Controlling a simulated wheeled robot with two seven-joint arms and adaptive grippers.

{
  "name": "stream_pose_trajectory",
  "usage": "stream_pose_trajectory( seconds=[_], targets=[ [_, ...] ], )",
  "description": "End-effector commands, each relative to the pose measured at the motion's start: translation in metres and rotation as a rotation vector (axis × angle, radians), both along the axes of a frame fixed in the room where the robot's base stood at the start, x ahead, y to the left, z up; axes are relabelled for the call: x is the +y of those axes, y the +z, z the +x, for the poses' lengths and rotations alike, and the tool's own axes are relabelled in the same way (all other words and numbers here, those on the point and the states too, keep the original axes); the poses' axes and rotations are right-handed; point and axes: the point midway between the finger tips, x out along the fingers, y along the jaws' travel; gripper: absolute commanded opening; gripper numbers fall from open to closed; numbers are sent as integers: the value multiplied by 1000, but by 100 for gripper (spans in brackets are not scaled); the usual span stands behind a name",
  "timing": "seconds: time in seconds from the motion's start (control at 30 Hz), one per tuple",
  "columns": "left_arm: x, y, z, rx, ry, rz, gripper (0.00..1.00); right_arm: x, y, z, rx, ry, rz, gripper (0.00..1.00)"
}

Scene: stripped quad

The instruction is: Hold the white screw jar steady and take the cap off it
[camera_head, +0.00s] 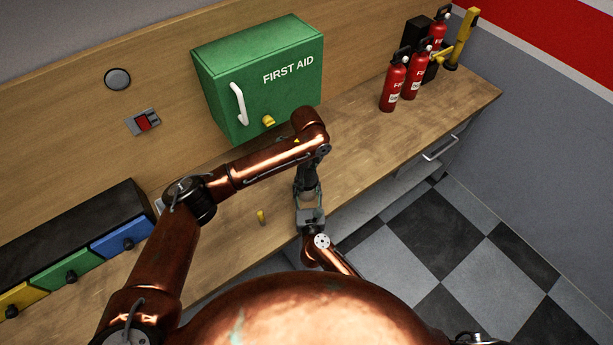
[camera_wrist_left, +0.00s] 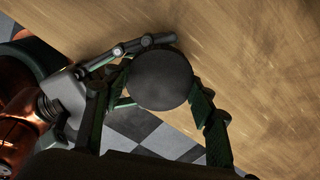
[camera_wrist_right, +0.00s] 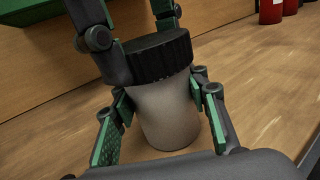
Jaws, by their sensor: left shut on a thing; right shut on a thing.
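The white screw jar (camera_wrist_right: 163,115) is upright in the right wrist view, with its ribbed black cap (camera_wrist_right: 158,58) on top. My right gripper (camera_wrist_right: 160,125) is shut on the jar's body from the side, one finger on each side. My left gripper (camera_wrist_left: 163,88) comes from above and is shut on the cap, which shows as a dark disc (camera_wrist_left: 161,78) between its fingers. In the head view my left gripper (camera_head: 308,186) is directly above my right gripper (camera_head: 310,216), and the jar is mostly hidden by them. I cannot tell whether the cap has turned or lifted.
The wooden counter (camera_head: 355,165) has its front edge close to the grippers. A green first aid box (camera_head: 262,85) stands behind, and red fire extinguishers (camera_head: 394,82) stand at the far right. Coloured drawers (camera_head: 75,258) are at left.

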Motion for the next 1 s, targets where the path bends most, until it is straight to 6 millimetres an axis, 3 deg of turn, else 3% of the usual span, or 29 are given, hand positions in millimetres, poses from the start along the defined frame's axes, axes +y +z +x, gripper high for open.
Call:
stream_pose_trajectory(
  seconds=[0.67,1.0],
  targets=[
    [-2,-1,-1,6,1497,-2,22,0,1,0,-1,1,0,0],
    [-3,0,-1,8,2332,1,22,1,1,0,-1,2,0,0]
  ],
)
